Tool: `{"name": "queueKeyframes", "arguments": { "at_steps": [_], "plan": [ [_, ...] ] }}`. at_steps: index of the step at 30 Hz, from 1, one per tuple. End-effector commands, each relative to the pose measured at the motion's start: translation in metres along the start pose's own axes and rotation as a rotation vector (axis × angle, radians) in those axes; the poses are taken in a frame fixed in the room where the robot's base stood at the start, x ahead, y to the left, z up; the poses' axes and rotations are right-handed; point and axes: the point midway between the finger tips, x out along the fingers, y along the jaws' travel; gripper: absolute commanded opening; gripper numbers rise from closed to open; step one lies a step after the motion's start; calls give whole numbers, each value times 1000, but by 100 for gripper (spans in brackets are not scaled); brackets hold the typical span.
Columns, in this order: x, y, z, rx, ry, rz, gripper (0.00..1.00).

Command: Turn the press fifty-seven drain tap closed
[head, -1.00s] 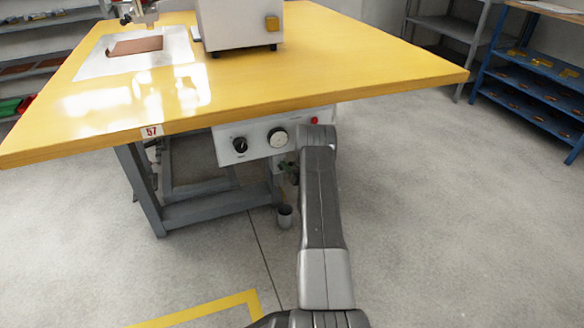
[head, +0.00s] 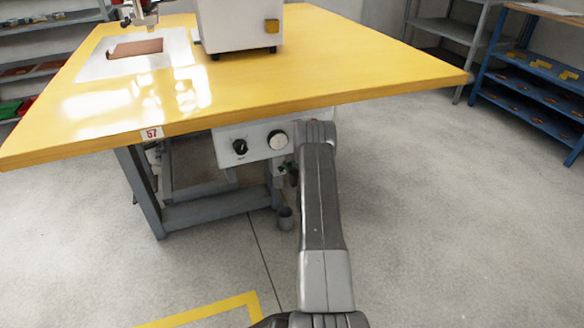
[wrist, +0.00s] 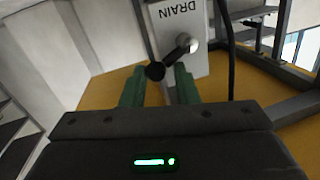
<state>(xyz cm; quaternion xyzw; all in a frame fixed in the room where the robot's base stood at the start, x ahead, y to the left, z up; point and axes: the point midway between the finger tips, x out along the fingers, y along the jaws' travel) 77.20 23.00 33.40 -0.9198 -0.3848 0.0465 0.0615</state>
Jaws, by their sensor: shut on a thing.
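The drain tap's lever (wrist: 176,53) shows in the wrist view, running slantwise from a round metal hub (wrist: 188,43) down left to a black knob (wrist: 155,71). The hub sits on a pale plate (wrist: 182,12) marked DRAIN, which appears upside down. My gripper (wrist: 158,76) has its green fingers on either side of the knob and is shut on the lever's knob end. In the head view my arm covers most of the tap area under the table front, so the lever's angle cannot be read there.
The yellow press table (head: 330,75) carries tag 57 (head: 152,133). A control panel with a black dial (head: 240,147) and a gauge (head: 277,140) hangs under its edge. A small grey cup (head: 286,218) stands on the floor below. Floor at right is clear.

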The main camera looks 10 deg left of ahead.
Motion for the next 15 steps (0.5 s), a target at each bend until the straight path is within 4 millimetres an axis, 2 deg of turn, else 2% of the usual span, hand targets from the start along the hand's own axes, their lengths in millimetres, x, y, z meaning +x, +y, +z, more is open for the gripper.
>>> {"name": "queueKeyframes", "arguments": {
  "at_steps": [1, 15],
  "plan": [
    [-2, -4, 7, -29, -23, 0, 5],
    [-2, -11, 3, -280, -77, 17, 5]
  ]
}}
